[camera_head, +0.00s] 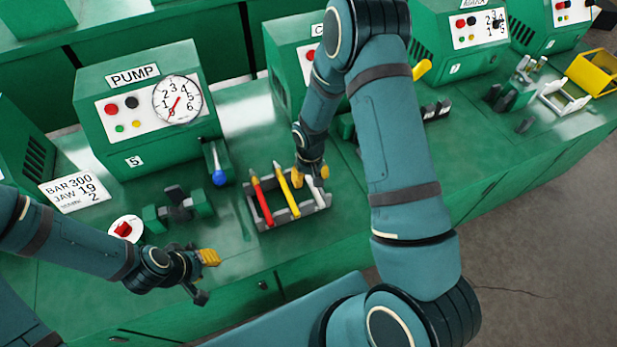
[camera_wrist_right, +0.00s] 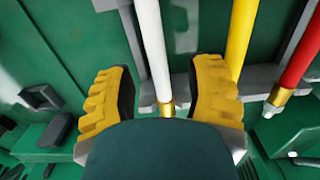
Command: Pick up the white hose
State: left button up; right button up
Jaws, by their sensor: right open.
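The white hose (camera_wrist_right: 152,50) is a thin straight rod with a brass end. It lies in a grey rack (camera_head: 262,224) beside a yellow hose (camera_head: 287,189) and a red hose (camera_head: 261,198). The yellow hose passes close by the right finger. My left gripper (camera_head: 206,276) is open and empty over the bench's front left.
A green pump box (camera_head: 140,110) with a dial stands behind the rack. A blue-knobbed lever (camera_head: 219,177) stands left of the rack. A dark clamp (camera_head: 178,207) and red button (camera_head: 124,229) are near my left gripper. A yellow bin (camera_head: 592,73) is far right.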

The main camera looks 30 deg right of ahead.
jog(key=shift+d+f, duration=0.1)
jog(key=shift+f, duration=0.7)
jog(key=shift+o, duration=0.2)
grip_shut()
